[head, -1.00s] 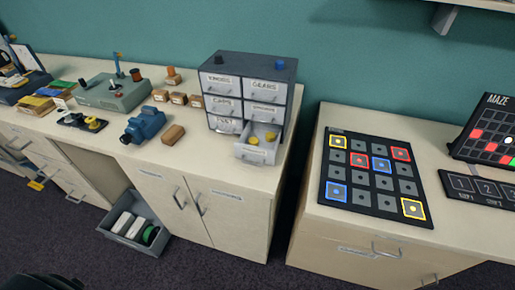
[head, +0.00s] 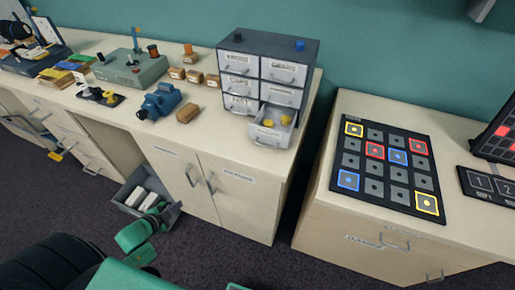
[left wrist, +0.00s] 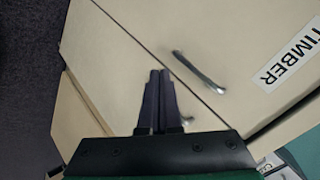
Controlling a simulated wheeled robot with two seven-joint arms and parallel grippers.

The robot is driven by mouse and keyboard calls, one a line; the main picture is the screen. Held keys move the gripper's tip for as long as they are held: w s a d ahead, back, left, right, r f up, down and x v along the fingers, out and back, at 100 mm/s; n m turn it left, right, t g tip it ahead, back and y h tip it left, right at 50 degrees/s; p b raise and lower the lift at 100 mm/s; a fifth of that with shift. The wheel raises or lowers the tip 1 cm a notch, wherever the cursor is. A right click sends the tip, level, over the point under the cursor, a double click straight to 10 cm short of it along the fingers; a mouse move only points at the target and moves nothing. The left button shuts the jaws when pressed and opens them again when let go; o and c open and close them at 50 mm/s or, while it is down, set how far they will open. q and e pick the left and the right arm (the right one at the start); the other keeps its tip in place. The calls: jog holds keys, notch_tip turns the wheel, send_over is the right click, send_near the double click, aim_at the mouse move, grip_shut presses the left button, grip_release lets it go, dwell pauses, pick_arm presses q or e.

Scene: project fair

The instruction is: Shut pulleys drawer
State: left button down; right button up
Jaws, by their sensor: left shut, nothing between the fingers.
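A small dark drawer cabinet (head: 262,80) with several pale labelled drawers stands on the counter. Its bottom right drawer (head: 270,138) is pulled out, with yellow round pieces (head: 268,122) inside; its label is too small to read. My left gripper (head: 174,211), on a green arm, is low in front of the counter, below and left of that drawer and apart from it. In the left wrist view its dark fingers (left wrist: 159,75) are together and empty, in front of pale cupboard doors. My right gripper is not in view.
An open grey lower drawer (head: 133,195) holding white items is close to my left gripper. The cupboard handles (head: 190,175) stick out. A blue device (head: 160,102) and a brown block (head: 187,113) stand left of the cabinet. A button board (head: 388,165) lies on the right counter.

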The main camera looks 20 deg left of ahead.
pick_arm(q)
jog(key=w+d+r+m+t+h, duration=0.1)
jog(key=w+d+r+m+h, duration=0.15)
jog(key=r, duration=0.35)
jog(key=w+d+r+m+t+h, duration=0.1)
jog(key=w+d+r+m, duration=0.15)
jog(key=r, duration=0.25)
jog(key=m+g+h, duration=0.2)
jog(key=m+h, duration=0.6)
jog(key=m, duration=0.2)
send_near(256, 158)
jog(key=s+r, duration=0.4)
jog(key=x, duration=0.7)
jog(key=r+x, duration=0.1)
jog(key=x, duration=0.2)
jog(key=shift+w+f+b, duration=0.1)
jog(key=shift+w+b, duration=0.25)
jog(key=shift+w, duration=0.1)
jog(key=w, duration=0.1)
jog(key=w+f, duration=0.1)
jog(key=w, duration=0.1)
jog(key=shift+w, duration=0.1)
